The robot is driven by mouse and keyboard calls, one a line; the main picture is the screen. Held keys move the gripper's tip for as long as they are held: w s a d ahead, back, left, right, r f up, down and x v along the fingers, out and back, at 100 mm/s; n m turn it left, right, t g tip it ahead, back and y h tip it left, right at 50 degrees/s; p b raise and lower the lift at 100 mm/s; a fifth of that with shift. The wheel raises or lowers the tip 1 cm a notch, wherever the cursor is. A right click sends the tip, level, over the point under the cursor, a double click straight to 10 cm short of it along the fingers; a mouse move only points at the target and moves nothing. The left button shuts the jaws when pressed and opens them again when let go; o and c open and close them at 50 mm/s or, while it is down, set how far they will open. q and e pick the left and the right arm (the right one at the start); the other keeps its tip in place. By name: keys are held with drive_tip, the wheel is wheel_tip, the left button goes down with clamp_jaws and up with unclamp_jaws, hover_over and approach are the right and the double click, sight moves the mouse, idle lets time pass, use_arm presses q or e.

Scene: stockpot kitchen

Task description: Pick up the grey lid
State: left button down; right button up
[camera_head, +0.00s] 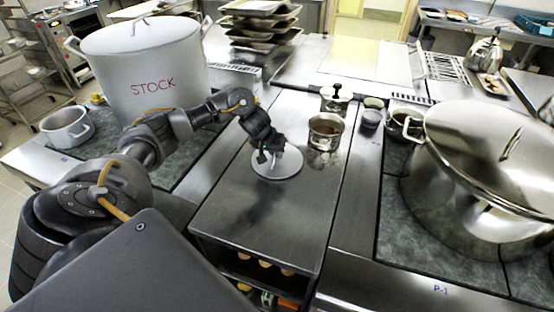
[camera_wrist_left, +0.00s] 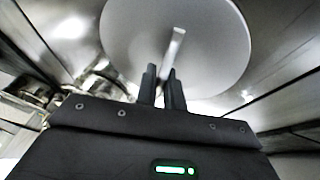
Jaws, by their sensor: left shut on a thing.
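The grey lid (camera_head: 280,168) is a round, light grey disc over the middle steel counter in the head view. In the left wrist view the lid (camera_wrist_left: 215,60) fills the top middle, with its bar handle (camera_wrist_left: 176,45) running down between the fingers. My left gripper (camera_head: 264,157) comes in from the left above the lid. In the left wrist view the left gripper (camera_wrist_left: 163,78) is shut on the handle. A dark patch shows on the counter below the lid; I cannot tell for certain whether the lid touches the counter. My right gripper is in neither view.
A small steel saucepan (camera_head: 325,130) is right of the lid. A large lidded steel pot (camera_head: 470,170) stands at right. The front of the middle counter (camera_head: 260,225) is clear.

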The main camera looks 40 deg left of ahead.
use_arm(q)
drive_tip(key=shift+r, duration=0.15)
drive_tip(key=shift+r, duration=0.2)
wheel_tip(320, 180, up, 2)
drive_tip(key=shift+w+r, duration=0.1)
drive_tip(key=shift+r, duration=0.1)
drive_tip(key=s+a+r+b, duration=0.1)
drive_tip(key=s+a+r, duration=0.2)
drive_tip(key=s+r, duration=0.2)
drive_tip(key=s+a+r+b, duration=0.1)
drive_tip(key=s+a+r, duration=0.1)
drive_tip(key=s+r, duration=0.3)
drive_tip(key=s, duration=0.3)
drive_tip(key=shift+a, duration=0.4)
